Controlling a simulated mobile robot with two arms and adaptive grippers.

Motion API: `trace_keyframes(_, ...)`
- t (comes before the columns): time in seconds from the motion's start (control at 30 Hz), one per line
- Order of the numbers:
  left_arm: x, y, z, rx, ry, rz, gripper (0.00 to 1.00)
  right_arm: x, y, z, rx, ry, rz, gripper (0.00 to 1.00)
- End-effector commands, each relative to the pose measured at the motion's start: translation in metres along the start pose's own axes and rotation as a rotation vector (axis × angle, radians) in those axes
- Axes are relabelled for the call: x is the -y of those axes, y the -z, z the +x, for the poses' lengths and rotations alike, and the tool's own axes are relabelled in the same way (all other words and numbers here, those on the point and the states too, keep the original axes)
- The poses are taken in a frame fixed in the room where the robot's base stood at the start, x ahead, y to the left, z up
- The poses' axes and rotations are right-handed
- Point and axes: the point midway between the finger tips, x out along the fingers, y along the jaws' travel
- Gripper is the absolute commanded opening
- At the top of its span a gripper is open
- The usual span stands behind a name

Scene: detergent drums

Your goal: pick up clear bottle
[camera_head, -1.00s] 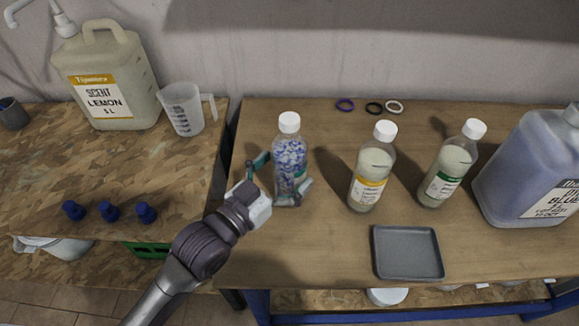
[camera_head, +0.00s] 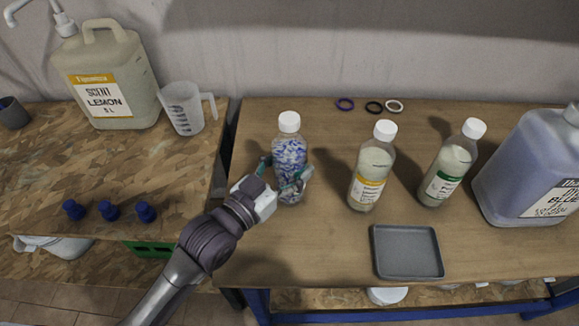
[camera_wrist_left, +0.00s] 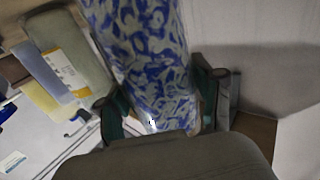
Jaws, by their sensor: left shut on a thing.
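The clear bottle (camera_head: 290,153) has a white cap and blue-and-white patterned contents. It stands upright on the left part of the wooden table in the head view. My left gripper (camera_head: 281,178) is shut on its lower part, with a finger on either side. In the left wrist view the bottle (camera_wrist_left: 150,60) fills the middle between the two fingers (camera_wrist_left: 165,108). Its cap is out of that view. My right gripper is not in view.
Two bottles with cream liquid, one with a yellow label (camera_head: 368,180) and one with a green label (camera_head: 446,172), stand to the right. A grey tray (camera_head: 407,252) lies near the front edge. A measuring jug (camera_head: 184,110) stands on the left bench.

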Motion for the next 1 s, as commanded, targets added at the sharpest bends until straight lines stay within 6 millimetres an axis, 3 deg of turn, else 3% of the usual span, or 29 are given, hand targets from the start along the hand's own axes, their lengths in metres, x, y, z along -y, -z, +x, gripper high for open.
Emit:
trace_keyframes(0.33,0.0,0.012,0.0,-0.004,0.0,0.001,0.07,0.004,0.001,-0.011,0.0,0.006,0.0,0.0)
trace_keyframes(0.63,0.0,0.052,0.001,-0.004,0.001,0.001,0.07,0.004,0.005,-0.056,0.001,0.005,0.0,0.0)
trace_keyframes(1.0,-0.078,0.098,-0.013,-0.004,0.001,-0.008,0.07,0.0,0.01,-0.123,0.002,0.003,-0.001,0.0)
